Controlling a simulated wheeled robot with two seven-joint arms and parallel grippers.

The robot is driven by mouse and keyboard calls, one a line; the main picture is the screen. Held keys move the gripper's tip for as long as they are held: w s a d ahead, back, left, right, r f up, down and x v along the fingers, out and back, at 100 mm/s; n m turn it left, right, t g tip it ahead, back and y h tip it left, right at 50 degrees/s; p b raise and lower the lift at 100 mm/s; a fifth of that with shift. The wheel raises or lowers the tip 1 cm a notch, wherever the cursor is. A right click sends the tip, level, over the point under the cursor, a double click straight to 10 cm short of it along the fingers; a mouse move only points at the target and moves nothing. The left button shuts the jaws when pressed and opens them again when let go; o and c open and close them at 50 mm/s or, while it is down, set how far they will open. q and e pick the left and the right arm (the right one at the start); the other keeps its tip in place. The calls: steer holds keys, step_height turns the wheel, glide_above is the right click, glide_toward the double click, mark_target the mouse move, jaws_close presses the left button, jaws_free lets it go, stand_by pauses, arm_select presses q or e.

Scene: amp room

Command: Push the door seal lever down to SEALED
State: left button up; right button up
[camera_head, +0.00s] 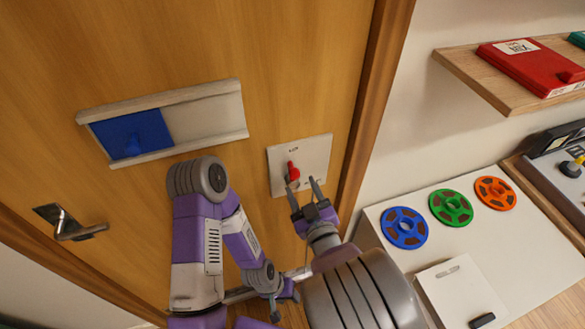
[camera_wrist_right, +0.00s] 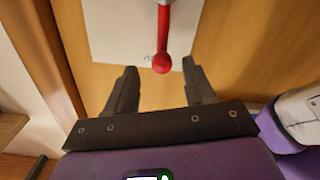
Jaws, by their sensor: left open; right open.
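The door seal lever is a red handle (camera_head: 293,172) on a white plate (camera_head: 315,152) on the wooden door, near its right edge. In the right wrist view its round red knob (camera_wrist_right: 162,63) and shaft show against the plate (camera_wrist_right: 122,30). The small lettering on the plate is unreadable. My right gripper (camera_head: 304,190) is open just below the lever. In its wrist view the knob lies between the fingertips of the right gripper (camera_wrist_right: 159,68), apart from both. My left gripper (camera_head: 277,309) is low in the head view, away from the lever; its fingers are hard to make out.
A blue sliding panel (camera_head: 132,134) in a pale frame and a metal door handle (camera_head: 70,222) are on the door. To the right, a white surface (camera_head: 500,250) holds blue, green and orange reels. A shelf (camera_head: 470,67) with a red box is above.

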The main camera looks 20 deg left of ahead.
mark_target(293, 169)
steer(key=shift+w+a+r, duration=0.15)
steer(key=shift+w+a, duration=0.1)
steer(key=x, duration=0.7)
steer(key=shift+s, duration=0.1)
jaws_close()
